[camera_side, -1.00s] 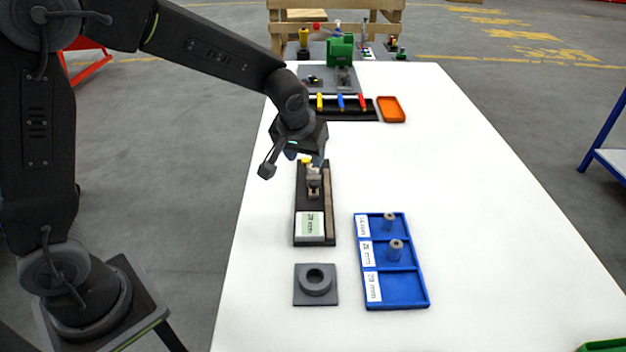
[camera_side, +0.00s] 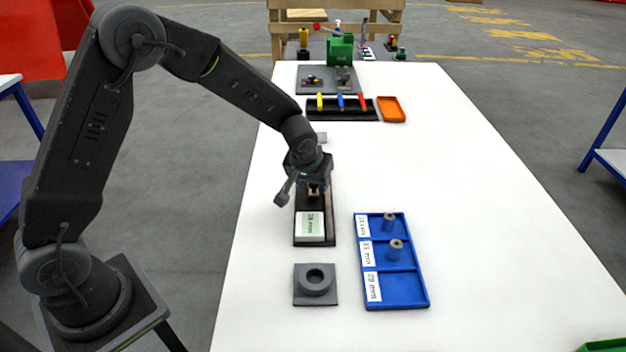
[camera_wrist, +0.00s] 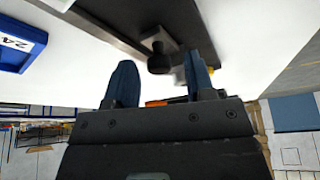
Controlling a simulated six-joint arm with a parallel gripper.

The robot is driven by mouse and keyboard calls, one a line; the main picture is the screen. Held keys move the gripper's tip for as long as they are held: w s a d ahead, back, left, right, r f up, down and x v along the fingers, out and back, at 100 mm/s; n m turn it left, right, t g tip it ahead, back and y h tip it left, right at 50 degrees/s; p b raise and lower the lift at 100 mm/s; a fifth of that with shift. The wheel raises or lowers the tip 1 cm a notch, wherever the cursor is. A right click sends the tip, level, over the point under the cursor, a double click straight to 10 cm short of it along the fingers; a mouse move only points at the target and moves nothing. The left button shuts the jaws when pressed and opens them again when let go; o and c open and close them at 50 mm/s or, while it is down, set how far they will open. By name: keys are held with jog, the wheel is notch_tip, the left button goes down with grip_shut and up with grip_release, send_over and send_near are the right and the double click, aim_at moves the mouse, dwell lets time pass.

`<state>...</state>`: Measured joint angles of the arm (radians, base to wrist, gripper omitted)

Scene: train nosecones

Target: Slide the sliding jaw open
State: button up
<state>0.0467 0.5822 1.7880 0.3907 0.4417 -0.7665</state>
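The dark measuring fixture (camera_side: 329,234) lies lengthwise on the white table, with a pale readout block (camera_side: 310,226) marked in mm at its near end. Part of its small grey-brown jaw (camera_side: 314,191) shows below my gripper (camera_side: 312,186), which hangs over the fixture and hides its far part. In the wrist view, the dark fixture base (camera_wrist: 112,32) runs along the top, with a dark round knob (camera_wrist: 158,63) on a grey block. The two blue fingers of my gripper (camera_wrist: 160,82) are apart, with the knob beyond and between their tips. I see no contact with it.
A blue tray (camera_side: 398,292) with labelled compartments holds two grey cylinders (camera_side: 395,250), (camera_side: 389,222). A grey block with a round ring (camera_side: 315,283) stands near the fixture. An orange tray (camera_side: 391,109) and a black rack (camera_side: 340,114) are farther back. The table's right side is clear.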

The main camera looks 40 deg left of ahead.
grip_shut()
dwell(0.3)
jog(key=shift+s+d, duration=0.95)
grip_release()
jog(key=v, duration=1.4)
